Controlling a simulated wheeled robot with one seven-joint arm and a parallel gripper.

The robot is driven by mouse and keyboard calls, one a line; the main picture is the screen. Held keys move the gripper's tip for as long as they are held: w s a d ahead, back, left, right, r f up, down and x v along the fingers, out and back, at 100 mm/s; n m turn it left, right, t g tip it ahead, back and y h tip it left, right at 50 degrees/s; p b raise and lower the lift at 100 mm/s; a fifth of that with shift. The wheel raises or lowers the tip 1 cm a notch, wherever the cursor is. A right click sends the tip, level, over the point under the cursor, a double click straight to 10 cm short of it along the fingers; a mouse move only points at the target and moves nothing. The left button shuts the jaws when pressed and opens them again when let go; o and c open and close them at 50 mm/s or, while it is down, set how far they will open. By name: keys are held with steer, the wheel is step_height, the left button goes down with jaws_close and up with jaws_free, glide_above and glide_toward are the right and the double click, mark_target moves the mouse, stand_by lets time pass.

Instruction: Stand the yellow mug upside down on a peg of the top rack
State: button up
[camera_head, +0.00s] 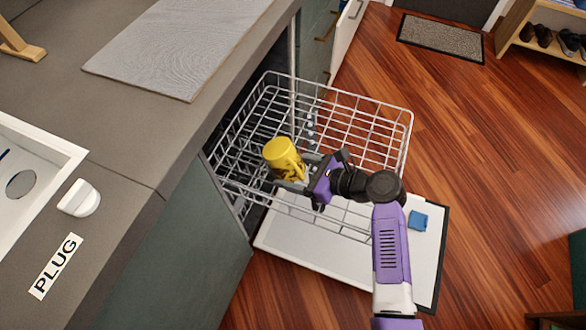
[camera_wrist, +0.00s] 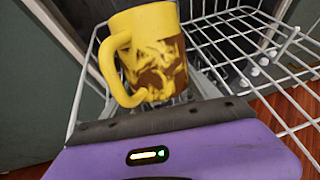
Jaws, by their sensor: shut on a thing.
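The yellow mug (camera_head: 283,157) is in my gripper (camera_head: 296,176), above the left part of the pulled-out top rack (camera_head: 398,118). Its flat yellow end faces up and toward the head camera. In the wrist view the mug (camera_wrist: 155,35) shows a brown patterned patch and its handle (camera_wrist: 110,68) on the left. My gripper is shut on the mug; the fingertips are mostly hidden. The rack (camera_wrist: 285,45) also shows in the wrist view behind the mug. Several small pegs (camera_head: 310,127) stand near the rack's middle. I cannot tell whether the mug touches one.
The open dishwasher door (camera_head: 290,238) lies below the rack, with a blue block (camera_head: 417,221) on it. The counter (camera_head: 120,130) edge runs close along the rack's left. A sink (camera_head: 50,150) is at far left. The rack's right half looks empty.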

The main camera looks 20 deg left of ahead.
steer(key=shift+f, duration=0.45)
steer(key=o, duration=1.5)
steer(key=shift+p+v, duration=0.95)
steer(key=shift+v, duration=2.95)
steer(key=shift+r, duration=0.1)
